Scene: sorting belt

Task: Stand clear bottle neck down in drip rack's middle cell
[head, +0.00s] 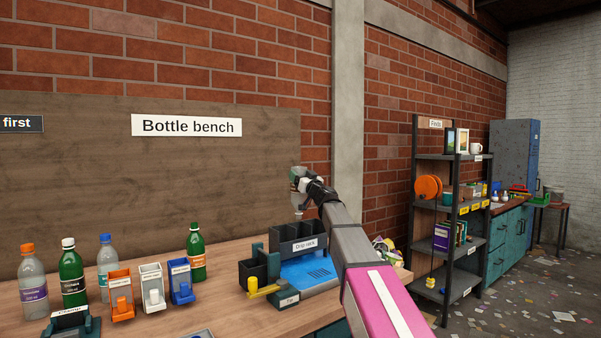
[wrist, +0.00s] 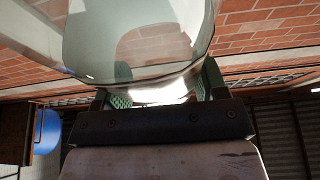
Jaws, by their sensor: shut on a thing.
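The clear bottle (head: 298,203) is in the air above the drip rack (head: 285,244), its narrow end pointing down. My gripper (head: 301,184) is shut on the bottle and covers part of it in the head view. In the wrist view the clear bottle (wrist: 140,45) fills the top, between the green finger pads of my gripper (wrist: 163,95). The drip rack is a dark, labelled row of cells on the bench. My arm hides its right side, and the cell openings are hard to make out. Bottle and rack are apart.
Several capped bottles, including a green one (head: 72,275), stand at the left. Orange (head: 121,298), white (head: 152,290) and blue (head: 181,282) holders stand beside them. A yellow-handled device (head: 262,290) and a blue mat (head: 312,271) are in front of the rack.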

